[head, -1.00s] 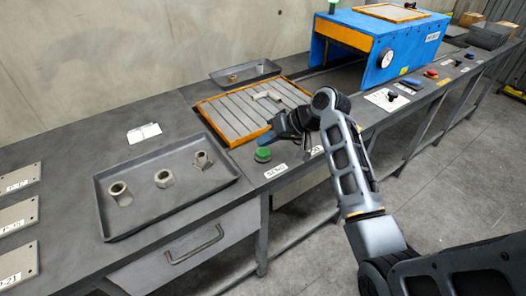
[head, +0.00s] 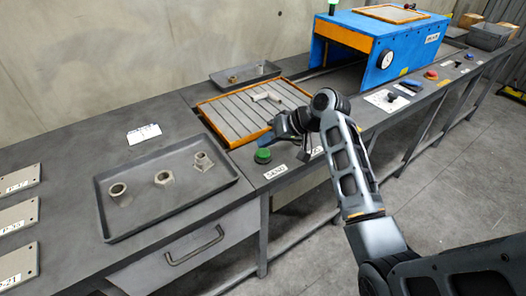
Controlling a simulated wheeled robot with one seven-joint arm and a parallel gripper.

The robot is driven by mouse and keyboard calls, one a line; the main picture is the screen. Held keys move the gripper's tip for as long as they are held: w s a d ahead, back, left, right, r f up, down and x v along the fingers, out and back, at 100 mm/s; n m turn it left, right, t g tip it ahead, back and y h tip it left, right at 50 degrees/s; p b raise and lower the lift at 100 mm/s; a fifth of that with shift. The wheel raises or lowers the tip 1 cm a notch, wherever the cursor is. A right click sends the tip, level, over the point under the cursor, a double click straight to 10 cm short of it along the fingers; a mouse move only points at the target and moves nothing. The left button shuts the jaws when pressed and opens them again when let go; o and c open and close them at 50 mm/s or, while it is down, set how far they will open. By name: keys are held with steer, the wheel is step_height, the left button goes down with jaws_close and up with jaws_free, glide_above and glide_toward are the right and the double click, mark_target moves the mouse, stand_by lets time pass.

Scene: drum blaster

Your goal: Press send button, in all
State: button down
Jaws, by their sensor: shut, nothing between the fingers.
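A green button (head: 263,156) stands on the bench's front edge, with a white label (head: 275,172) in front of it; the label's text is too small to read surely. My gripper (head: 268,140) is shut and empty. It is close to the green button, just behind and above it in the picture; I cannot tell whether it touches. The orange-framed slatted tray (head: 222,112) lies behind my gripper, with a light grey pipe-like part (head: 266,97) on it.
A dark tray (head: 125,222) with several metal fittings lies at the left. A smaller tray (head: 235,83) sits at the back. A blue machine (head: 390,48) with a gauge stands at the right. Blue (head: 411,85) and red (head: 431,75) controls line the bench's front edge.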

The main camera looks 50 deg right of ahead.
steer(key=shift+f, duration=0.2)
stand_by(0.6)
steer(key=shift+f, duration=0.25)
